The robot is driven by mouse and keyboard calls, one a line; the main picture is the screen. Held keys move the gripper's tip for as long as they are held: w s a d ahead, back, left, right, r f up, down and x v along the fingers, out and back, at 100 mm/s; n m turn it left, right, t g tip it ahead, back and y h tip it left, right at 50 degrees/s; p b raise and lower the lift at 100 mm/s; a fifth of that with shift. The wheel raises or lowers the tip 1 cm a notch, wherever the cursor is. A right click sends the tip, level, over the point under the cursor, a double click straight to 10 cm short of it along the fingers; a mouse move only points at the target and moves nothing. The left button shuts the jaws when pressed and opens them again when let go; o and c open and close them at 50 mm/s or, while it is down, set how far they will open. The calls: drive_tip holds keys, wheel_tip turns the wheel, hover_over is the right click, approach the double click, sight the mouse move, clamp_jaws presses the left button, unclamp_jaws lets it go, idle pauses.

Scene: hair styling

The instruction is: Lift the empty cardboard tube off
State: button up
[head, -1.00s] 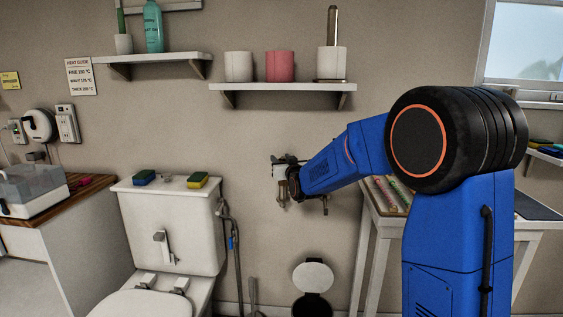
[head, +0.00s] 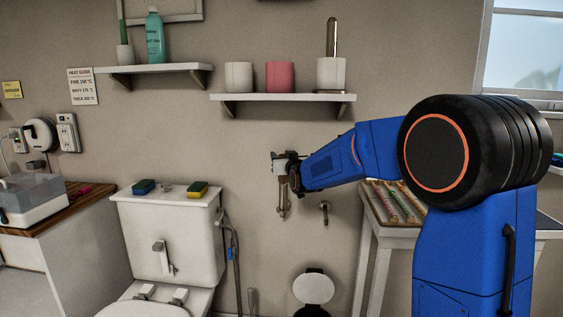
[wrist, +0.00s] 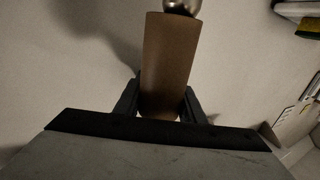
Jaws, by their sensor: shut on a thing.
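In the wrist view, a plain brown cardboard tube (wrist: 168,65) stands between the two fingers of my gripper (wrist: 160,105). The fingers are shut on its near part. A shiny metal knob (wrist: 180,5) shows at the tube's far end, cut by the frame edge; I cannot tell whether any metal is inside the tube. In the head view, my gripper (head: 287,170) is near the wall, above and left of a metal wall fitting (head: 324,208). A thin metal post (head: 283,210) shows just below the gripper. The tube is too small to make out clearly there.
A white toilet (head: 170,240) with two sponges on its tank stands left of the gripper. A shelf (head: 285,98) with cups is above. A pedal bin (head: 313,285) is below, and a white table (head: 385,232) stands right. The wall around the gripper is otherwise clear.

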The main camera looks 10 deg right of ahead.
drive_tip(key=shift+r, duration=0.35)
drive_tip(key=shift+r, duration=3)
